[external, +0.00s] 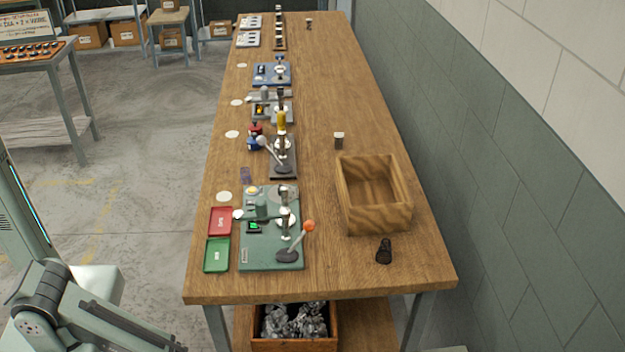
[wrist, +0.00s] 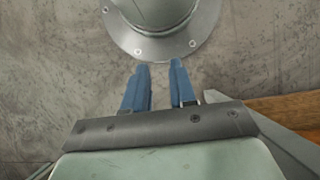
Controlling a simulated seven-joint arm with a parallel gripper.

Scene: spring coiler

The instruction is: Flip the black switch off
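A green machine (external: 262,262) stands at the near end of the wooden bench, in the external view. On its left part is a small black switch (external: 254,227) with a green lit face; its exact position is too small to tell. A lever with an orange ball (external: 308,226) rises at the machine's right side. My gripper (wrist: 159,66) shows in the wrist view with two blue fingers apart and nothing between them. It is over the concrete floor near a round bolted metal flange, away from the machine. In the external view, my arm is at the lower left and my fingertips are not visible.
Red (external: 221,221) and green (external: 217,254) trays lie left of the machine. An open wooden box (external: 374,194) and a black cylinder (external: 384,251) are to its right. Other machines, including a blue one (external: 266,75), line the bench beyond. The bench's right side is mostly clear.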

